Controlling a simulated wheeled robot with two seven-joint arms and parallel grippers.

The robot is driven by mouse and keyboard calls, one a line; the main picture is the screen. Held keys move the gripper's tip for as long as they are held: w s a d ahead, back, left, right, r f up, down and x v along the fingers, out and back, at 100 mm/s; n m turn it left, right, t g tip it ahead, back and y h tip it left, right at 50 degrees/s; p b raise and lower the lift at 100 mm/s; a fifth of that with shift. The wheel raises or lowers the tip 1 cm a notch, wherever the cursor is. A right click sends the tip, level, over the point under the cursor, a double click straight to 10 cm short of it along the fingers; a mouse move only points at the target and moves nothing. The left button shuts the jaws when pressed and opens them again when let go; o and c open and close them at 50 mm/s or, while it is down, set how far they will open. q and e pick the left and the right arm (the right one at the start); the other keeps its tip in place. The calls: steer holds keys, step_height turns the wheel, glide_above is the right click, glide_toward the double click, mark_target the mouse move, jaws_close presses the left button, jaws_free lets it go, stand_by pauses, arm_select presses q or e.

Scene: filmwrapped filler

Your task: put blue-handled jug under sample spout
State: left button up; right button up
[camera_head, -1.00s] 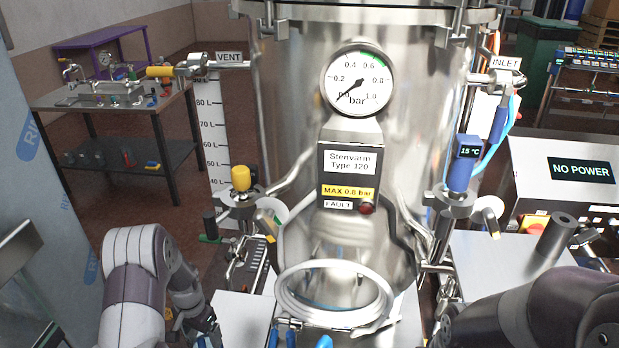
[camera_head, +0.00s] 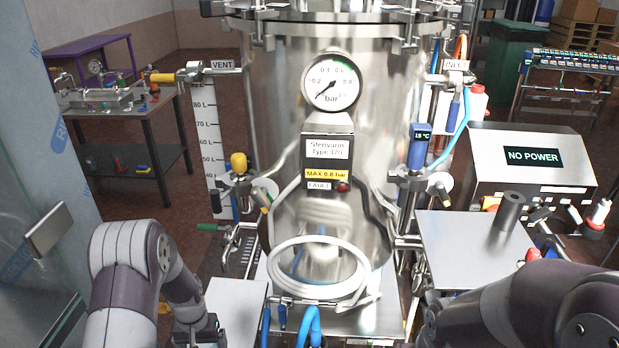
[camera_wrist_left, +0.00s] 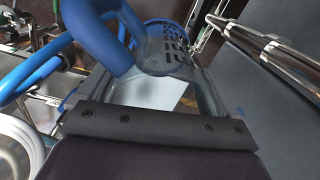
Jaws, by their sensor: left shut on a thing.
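In the left wrist view, a thick blue handle (camera_wrist_left: 97,35) and a clear jug body (camera_wrist_left: 165,60) with a blue rim fill the upper middle, close to the camera. My left gripper (camera_wrist_left: 148,80) is shut on the blue-handled jug; the exact contact of its fingers is hard to make out. In the head view my left arm (camera_head: 130,270) comes in at lower left, its gripper cut off by the bottom edge. My right arm (camera_head: 540,310) crosses the lower right, its gripper out of view. I cannot make out the sample spout for certain.
The steel tank (camera_head: 265,110) stands in the middle with a coiled white hose (camera_head: 318,294) at its front. Blue tubing (camera_head: 310,322) shows below it. Flat plates (camera_head: 235,308) and (camera_head: 470,245) flank the tank. A glass panel (camera_head: 30,225) stands at left, a control box (camera_head: 530,165) at right.

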arm_select(q)
steer(key=s+d+r+m+p, duration=0.1)
steer(key=d+r+p, duration=0.3)
steer(key=r, duration=0.5)
steer(key=shift+d+r, duration=0.25)
steer(key=shift+d, duration=0.95)
